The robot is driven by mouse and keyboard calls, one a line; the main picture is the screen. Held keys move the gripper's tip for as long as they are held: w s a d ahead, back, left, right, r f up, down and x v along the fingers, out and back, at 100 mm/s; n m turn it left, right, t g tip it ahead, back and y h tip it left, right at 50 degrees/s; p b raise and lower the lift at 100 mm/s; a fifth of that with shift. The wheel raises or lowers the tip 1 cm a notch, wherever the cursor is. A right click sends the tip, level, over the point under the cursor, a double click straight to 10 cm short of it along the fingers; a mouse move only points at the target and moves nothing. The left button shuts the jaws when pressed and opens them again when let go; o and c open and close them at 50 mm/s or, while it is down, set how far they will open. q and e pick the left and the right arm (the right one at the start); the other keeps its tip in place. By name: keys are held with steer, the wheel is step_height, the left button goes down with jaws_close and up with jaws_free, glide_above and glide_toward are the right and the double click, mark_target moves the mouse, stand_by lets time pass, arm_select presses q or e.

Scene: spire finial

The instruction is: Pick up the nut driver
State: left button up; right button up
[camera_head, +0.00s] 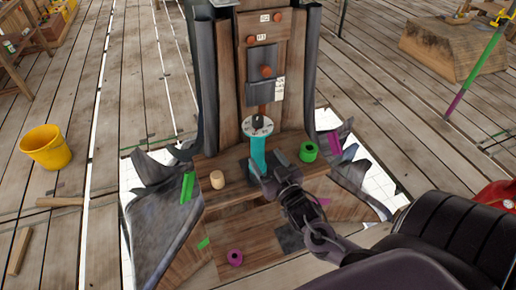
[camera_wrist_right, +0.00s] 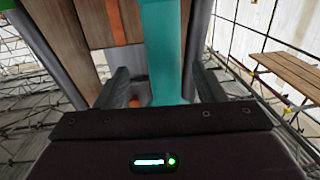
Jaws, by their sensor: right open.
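The nut driver appears to be the teal upright handle (camera_head: 258,152) standing at the middle of the wooden ledge, below a round pale dial. In the right wrist view the teal shaft (camera_wrist_right: 163,50) rises between the two dark fingers. My right gripper (camera_head: 267,168) is open at the handle's lower part, with a finger on either side. A gap shows at the right finger; contact at the left finger cannot be told. The handle's lower end is hidden by the gripper. My left gripper is not in view.
The wooden tower (camera_head: 228,85) rises right behind the handle. A yellow bucket (camera_head: 46,147) stands at the left.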

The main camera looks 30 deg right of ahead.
mark_target(256, 146)
steer(key=w, duration=0.2)
steer(key=w+p, duration=0.1)
steer(key=w, duration=0.1)
steer(key=w+p, duration=0.1)
steer(key=w, duration=0.1)
steer(key=shift+w+d+r, duration=0.15)
steer(key=shift+r, duration=0.15)
steer(key=shift+w+f, duration=0.15)
steer(key=shift+w, duration=0.3)
steer(key=c, duration=1.1)
steer(key=shift+d, duration=0.1)
steer(key=shift+c, duration=0.3)
